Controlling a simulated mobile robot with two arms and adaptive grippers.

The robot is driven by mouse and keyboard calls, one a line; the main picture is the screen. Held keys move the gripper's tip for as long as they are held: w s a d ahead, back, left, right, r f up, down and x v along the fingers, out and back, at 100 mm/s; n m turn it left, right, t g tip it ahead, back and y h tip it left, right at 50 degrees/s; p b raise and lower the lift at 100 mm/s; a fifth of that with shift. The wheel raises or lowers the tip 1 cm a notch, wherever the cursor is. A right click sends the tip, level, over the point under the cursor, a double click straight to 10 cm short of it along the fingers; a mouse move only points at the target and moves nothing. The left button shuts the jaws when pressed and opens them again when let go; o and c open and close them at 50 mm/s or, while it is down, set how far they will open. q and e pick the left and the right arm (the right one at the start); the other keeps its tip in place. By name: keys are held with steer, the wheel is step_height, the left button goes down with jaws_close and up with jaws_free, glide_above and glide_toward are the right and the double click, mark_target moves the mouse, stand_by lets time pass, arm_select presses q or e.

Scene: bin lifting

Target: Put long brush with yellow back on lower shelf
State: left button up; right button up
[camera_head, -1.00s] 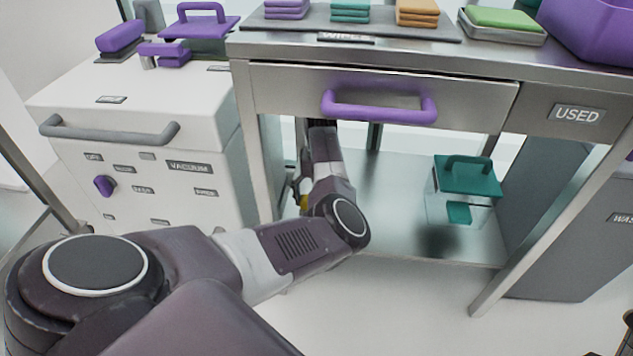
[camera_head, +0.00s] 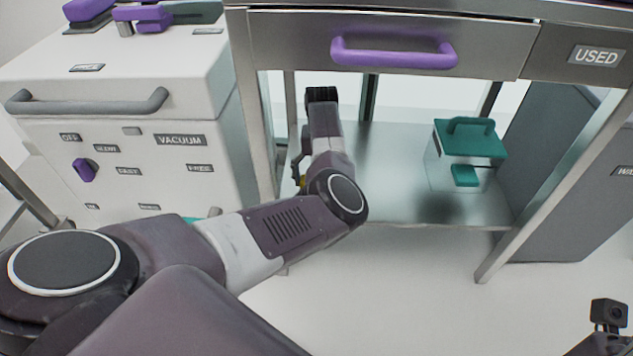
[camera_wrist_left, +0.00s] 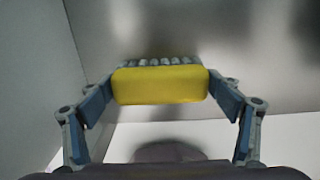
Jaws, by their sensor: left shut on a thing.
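The brush with the yellow back (camera_wrist_left: 160,86) is clamped between the two fingers of my left gripper (camera_wrist_left: 160,92) in the left wrist view. A row of pale bristles or ridges shows along its far edge. In the head view, my forearm hides most of the left gripper (camera_head: 299,174) and the brush; only a small yellow bit shows. The arm reaches in under the drawer, over the left part of the metal lower shelf (camera_head: 395,190). I cannot tell whether the brush touches the shelf. The right gripper's fingers are not seen.
A clear box with a teal lid (camera_head: 470,140) stands on the shelf's right part. The drawer with a purple handle (camera_head: 395,52) is above. Table legs (camera_head: 255,125) bound the opening. A white vacuum cabinet (camera_head: 120,130) stands left. The shelf's middle is clear.

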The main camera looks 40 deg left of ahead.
arm_select(q)
steer(key=shift+f, duration=0.2)
steer(key=o, duration=1)
steer(key=shift+r, duration=0.1)
step_height(320, 180, up, 8)
steer(key=p, duration=0.3)
steer(key=shift+p, duration=0.3)
